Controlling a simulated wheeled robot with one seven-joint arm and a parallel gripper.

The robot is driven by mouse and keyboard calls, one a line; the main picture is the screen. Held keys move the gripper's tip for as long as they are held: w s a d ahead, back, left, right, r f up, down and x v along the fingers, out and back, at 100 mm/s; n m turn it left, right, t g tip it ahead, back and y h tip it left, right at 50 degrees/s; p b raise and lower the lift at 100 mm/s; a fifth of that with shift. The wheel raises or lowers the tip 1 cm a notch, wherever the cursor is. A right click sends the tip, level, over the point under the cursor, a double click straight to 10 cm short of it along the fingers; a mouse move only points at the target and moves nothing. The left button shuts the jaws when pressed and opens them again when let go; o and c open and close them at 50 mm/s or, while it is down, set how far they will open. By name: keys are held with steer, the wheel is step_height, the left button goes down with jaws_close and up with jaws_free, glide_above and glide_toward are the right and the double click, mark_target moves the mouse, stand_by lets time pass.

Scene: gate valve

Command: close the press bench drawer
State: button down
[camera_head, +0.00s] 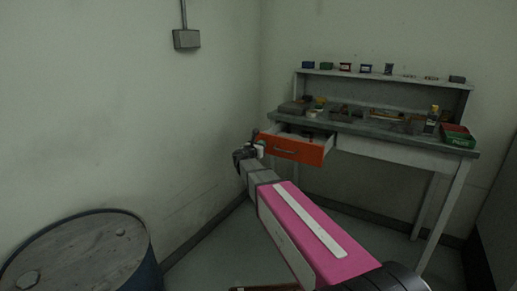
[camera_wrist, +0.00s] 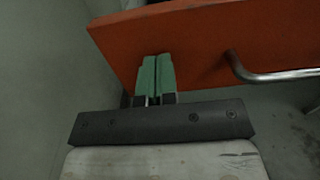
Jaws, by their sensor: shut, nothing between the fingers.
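The press bench (camera_head: 400,148) stands against the back wall in the head view. Its orange drawer (camera_head: 305,151) is pulled out at the bench's left end. The drawer's orange front (camera_wrist: 225,45) fills the top of the wrist view, with a metal bar handle (camera_wrist: 275,74) on its right part. My gripper (camera_wrist: 157,60) is shut and empty, its green fingertips together at the lower left part of the drawer front. I cannot tell whether they touch it. In the head view my gripper (camera_head: 258,140) is at the drawer's left end, its fingertips hard to make out.
A dark drum (camera_head: 80,258) stands at the lower left. Tools, small boxes, a bottle (camera_head: 432,118) and a green box (camera_head: 458,137) sit on the bench top. A grey wall box (camera_head: 187,39) hangs on the left wall. The floor under the bench looks clear.

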mark_target(283, 135)
steer(key=x, duration=2.3)
steer(key=shift+w+f, duration=0.1)
steer(key=shift+w, duration=0.1)
steer(key=shift+w+d, duration=0.35)
steer(key=shift+w, duration=0.05)
steer(key=shift+w+d, duration=0.1)
steer(key=shift+w, duration=0.05)
steer(key=v, duration=1.4)
steer(key=shift+s, duration=0.4)
steer(key=s+d+f+m+g+y, duration=0.1)
steer(key=s+d+f+m+g, duration=0.3)
steer(key=s+f+m, duration=0.55)
steer(key=s+d+f+m+g+y, duration=0.25)
steer(key=s+f+m+g, duration=0.35)
steer(key=s, duration=0.6)
steer(key=s+a+f+m+g+y, duration=0.2)
steer(key=s+m, duration=0.4)
steer(key=s, duration=0.3)
steer(key=s+a+f+m+g+y, duration=0.2)
steer(key=s+f+m+y, duration=0.3)
steer(key=s, duration=0.5)
steer(key=shift+s+a+f+m+g, duration=0.35)
steer(key=shift+a+f+m, duration=0.55)
steer(key=shift+m, duration=0.25)
